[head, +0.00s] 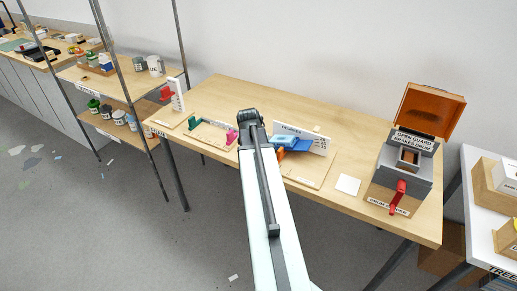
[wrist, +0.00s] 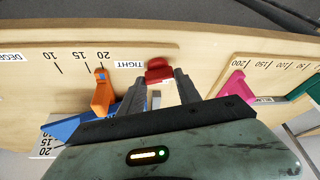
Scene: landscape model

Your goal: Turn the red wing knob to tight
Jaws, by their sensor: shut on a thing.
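The red wing knob (wrist: 158,67) shows in the wrist view at the top middle, on a light wooden board beside a white label reading TIGHT (wrist: 129,65). My gripper (wrist: 161,82) is shut on it, with one dark finger on each side. The fingers cover part of the knob, so its exact angle is hard to tell. In the head view my gripper (head: 251,124) is over the middle of the wooden table, and the arm hides the knob there.
An orange pointer (wrist: 102,93) and a blue part (wrist: 70,127) stand left of the fingers, by a printed scale. A pink piece (wrist: 237,87) is to the right. In the head view, a drum winder (head: 405,170) with a red handle (head: 397,196) stands at the table's right.

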